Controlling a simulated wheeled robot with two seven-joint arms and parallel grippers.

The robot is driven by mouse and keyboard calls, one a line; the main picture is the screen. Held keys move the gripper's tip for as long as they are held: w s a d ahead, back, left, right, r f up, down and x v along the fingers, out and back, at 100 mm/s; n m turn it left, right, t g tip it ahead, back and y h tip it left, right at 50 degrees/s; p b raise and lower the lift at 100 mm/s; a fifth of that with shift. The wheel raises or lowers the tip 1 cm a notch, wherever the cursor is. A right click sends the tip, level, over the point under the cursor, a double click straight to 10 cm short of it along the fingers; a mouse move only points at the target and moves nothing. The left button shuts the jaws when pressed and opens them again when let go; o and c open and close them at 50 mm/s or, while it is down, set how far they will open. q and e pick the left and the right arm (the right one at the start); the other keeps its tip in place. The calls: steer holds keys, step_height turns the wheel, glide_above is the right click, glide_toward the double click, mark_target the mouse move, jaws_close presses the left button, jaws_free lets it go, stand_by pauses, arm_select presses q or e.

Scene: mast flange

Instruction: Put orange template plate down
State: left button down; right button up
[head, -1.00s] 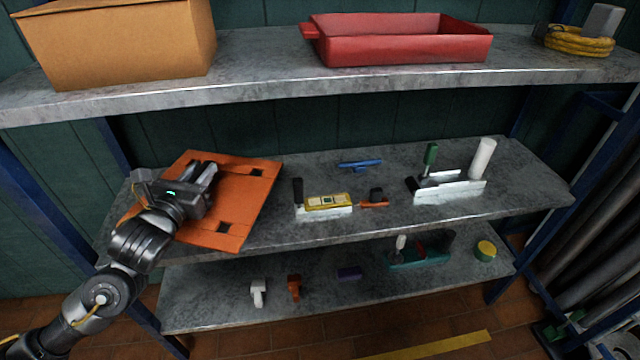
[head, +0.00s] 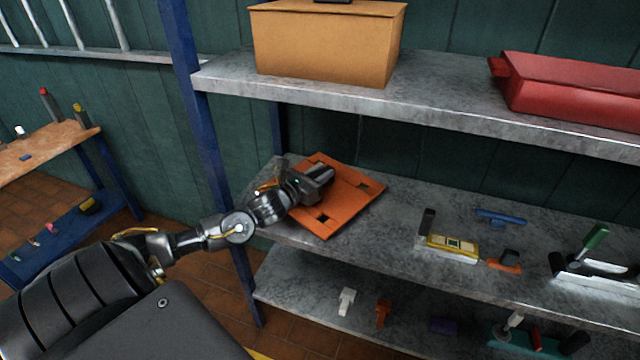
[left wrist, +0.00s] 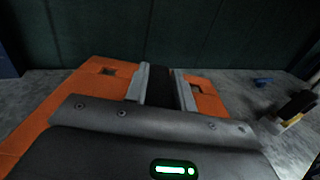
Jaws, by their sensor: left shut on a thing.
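The orange template plate (head: 345,211) is a flat square with dark square cut-outs near its corners. It is at the left end of the middle grey shelf (head: 395,240) in the head view. Whether it rests flat on the shelf or sits slightly above it, I cannot tell. My left gripper (head: 322,176) is over the plate and shut on it. In the left wrist view the plate (left wrist: 60,100) spreads out under and beside the gripper fingers (left wrist: 162,92), which hide its middle. My right gripper is not in view.
On the same shelf, to the right, are a yellow-topped block (head: 452,246), a blue tool (head: 501,217) and an orange-and-black piece (head: 506,261). The upper shelf holds a cardboard box (head: 325,45) and a red tray (head: 570,90). A blue post (head: 200,130) stands left of the plate.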

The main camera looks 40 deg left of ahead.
arm_select(q)
steer(key=shift+w+a+f, duration=0.1)
steer(key=shift+a+f, duration=0.05)
steer(key=shift+w+a+f, duration=0.1)
steer(key=shift+a+f, duration=0.15)
steer(key=shift+f, duration=0.05)
step_height(320, 180, down, 2)
steer(key=shift+f, duration=0.4)
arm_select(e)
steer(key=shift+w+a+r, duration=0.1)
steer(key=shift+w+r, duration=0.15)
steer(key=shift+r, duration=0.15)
arm_select(q)
steer(key=shift+d+f, duration=0.1)
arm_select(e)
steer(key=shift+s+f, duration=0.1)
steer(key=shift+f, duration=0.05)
arm_select(q)
steer(key=c, duration=1.2)
jaws_free()
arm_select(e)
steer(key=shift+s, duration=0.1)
arm_select(q)
steer(key=shift+o, duration=0.2)
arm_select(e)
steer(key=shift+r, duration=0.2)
